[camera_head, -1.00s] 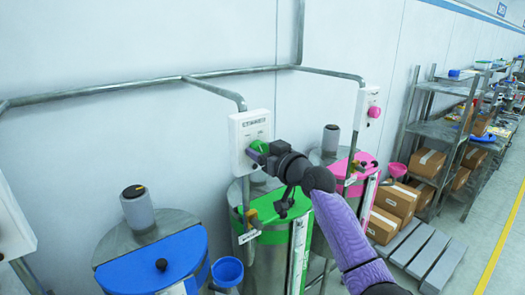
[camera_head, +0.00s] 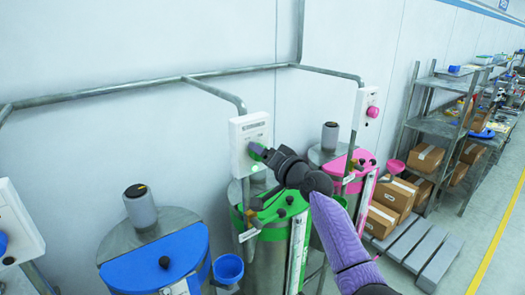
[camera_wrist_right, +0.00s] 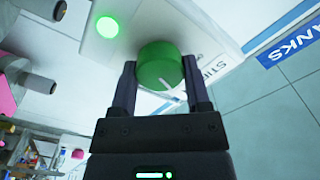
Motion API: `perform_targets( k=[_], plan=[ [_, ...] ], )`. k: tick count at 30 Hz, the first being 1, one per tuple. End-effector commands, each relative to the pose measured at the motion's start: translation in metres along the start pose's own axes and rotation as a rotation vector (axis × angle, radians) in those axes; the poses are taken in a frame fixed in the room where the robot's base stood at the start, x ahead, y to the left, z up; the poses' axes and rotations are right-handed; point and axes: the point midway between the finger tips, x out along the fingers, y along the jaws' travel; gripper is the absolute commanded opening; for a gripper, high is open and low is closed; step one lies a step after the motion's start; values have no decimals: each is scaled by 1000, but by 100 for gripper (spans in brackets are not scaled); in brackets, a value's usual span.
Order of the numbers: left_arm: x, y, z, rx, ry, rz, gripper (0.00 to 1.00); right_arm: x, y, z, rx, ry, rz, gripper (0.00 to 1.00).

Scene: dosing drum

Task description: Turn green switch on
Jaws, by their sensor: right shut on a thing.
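The green switch (camera_wrist_right: 160,66) is a round knob with a pale pointer line, on a white wall box (camera_head: 247,130) above the green-lidded drum (camera_head: 272,215). My right gripper (camera_wrist_right: 159,80) is shut on the knob, with one finger on each side of it. In the head view the gripper (camera_head: 258,151) reaches the box from the right and mostly hides the knob. A round green lamp (camera_wrist_right: 107,27) glows on the box in the right wrist view. My left gripper is not in view.
A blue-lidded drum (camera_head: 155,262) stands to the left, and a pink-lidded drum (camera_head: 338,162) to the right below a box with a pink knob (camera_head: 373,112). A grey pipe (camera_head: 110,87) runs along the wall. Shelves (camera_head: 440,130) and cartons (camera_head: 381,220) stand further right.

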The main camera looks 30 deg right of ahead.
Motion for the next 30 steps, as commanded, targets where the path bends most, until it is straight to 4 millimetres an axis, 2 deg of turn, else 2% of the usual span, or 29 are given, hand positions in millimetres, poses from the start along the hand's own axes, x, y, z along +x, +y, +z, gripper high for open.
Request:
perform_targets(
  k=[12,28,29,30],
  plan=[
    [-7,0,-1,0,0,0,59,0,1,0,163,-1,2,2],
    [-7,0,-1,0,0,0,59,0,1,1,185,-1,1,2],
    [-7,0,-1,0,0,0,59,0,1,1,185,-1,1,65],
    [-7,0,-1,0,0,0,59,0,1,1,184,-1,1,74]
  ],
)
